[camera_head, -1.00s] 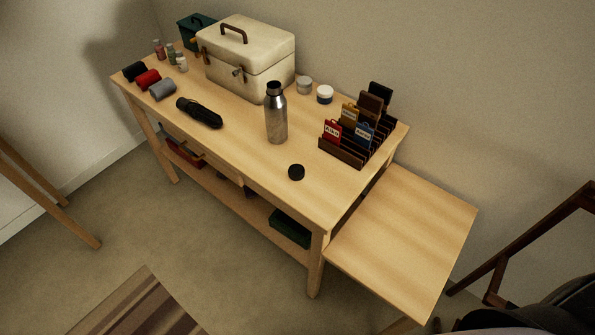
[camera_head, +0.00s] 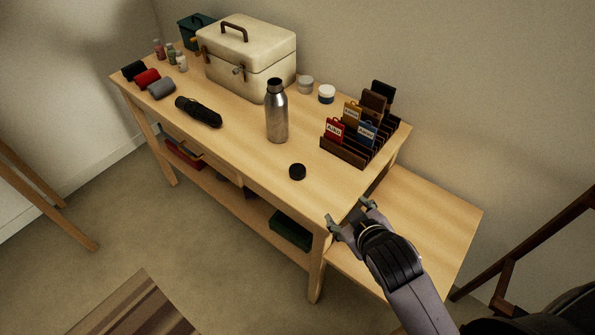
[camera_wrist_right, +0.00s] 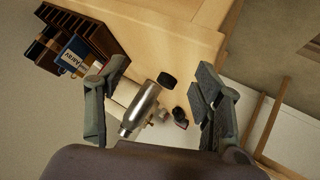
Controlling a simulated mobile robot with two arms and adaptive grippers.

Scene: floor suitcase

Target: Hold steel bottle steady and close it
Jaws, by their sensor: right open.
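The steel bottle (camera_head: 277,119) stands upright on the wooden table, with a black neck and an open-looking top. A round black cap (camera_head: 297,172) lies on the table in front of it, apart from the bottle. In the right wrist view, the bottle (camera_wrist_right: 140,108) and the cap (camera_wrist_right: 167,80) show between the fingers. My right gripper (camera_head: 350,213) is open and empty, over the right end of the table near the side leaf; its fingers also show in the right wrist view (camera_wrist_right: 160,100). My left gripper is not in view.
A slotted wooden rack (camera_head: 345,151) with several tagged items stands right of the bottle. A black folded umbrella (camera_head: 199,112) lies to the left. The table's front right is clear around the cap.

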